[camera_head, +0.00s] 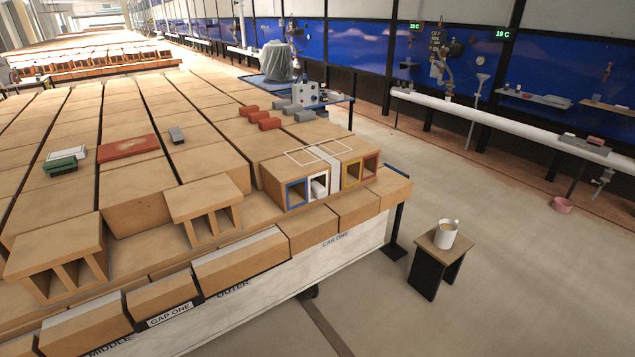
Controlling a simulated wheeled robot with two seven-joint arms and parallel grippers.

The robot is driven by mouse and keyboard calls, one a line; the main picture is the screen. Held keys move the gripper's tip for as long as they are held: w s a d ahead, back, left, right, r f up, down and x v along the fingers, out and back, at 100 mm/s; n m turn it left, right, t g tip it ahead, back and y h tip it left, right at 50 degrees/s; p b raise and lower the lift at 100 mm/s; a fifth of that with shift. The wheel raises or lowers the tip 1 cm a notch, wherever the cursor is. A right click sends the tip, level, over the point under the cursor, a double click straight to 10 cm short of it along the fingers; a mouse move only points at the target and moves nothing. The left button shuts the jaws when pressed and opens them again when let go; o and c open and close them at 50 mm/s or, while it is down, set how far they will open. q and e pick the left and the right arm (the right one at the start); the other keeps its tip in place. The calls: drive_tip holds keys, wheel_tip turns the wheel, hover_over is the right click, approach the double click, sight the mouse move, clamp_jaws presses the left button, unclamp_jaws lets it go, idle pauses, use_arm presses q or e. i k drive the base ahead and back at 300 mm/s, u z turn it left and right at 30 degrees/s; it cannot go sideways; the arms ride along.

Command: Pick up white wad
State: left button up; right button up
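A white wad (319,188) sits at the mouth of the white-rimmed opening in a hollow brick (290,168) near the front right corner of the brick-covered table. Its back part is hidden inside the opening. To the left of it is a blue-rimmed opening (297,194). To the right, past a white strip, are a yellow-rimmed opening (351,174) and a red-rimmed opening (370,167). These other openings look empty, though their depths are dark. Neither of my grippers is in view.
Other hollow bricks (205,205) stand at the table's front left. Small red blocks (264,119) and grey blocks (304,115) lie behind. A green brush (60,166) and a red block (128,147) lie left. A stool (438,245) with a white mug (446,234) stands right. Floor around it is clear.

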sight(318, 190)
drive_tip(key=z, duration=1.65)
drive_tip(key=i, duration=3.7)
drive_tip(key=u, duration=2.25)
drive_tip(key=i, duration=0.3)
drive_tip(key=u, duration=0.55)
